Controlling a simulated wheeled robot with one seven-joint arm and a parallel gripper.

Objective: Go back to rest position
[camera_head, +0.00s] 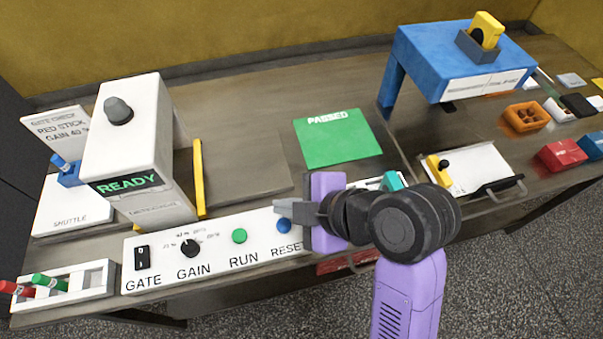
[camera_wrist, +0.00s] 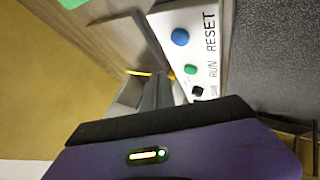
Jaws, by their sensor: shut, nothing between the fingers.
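My gripper (camera_head: 287,208) is shut and empty, held over the right end of the white control panel (camera_head: 150,281), close to the blue RESET button (camera_head: 284,226). Its fingers point left in the head view. In the wrist view the shut grey fingers (camera_wrist: 155,92) reach toward the panel, with the blue button (camera_wrist: 180,37) and green RUN button (camera_wrist: 190,69) beside them. My purple and black wrist hides what lies right of RESET.
A white machine (camera_head: 127,140) showing READY stands at the left. A green PASSED mat (camera_head: 338,137) lies mid-table. A blue stand (camera_head: 450,60), an orange tray (camera_head: 527,116) and a red box (camera_head: 562,154) are at the right. The brown table behind the panel is mostly clear.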

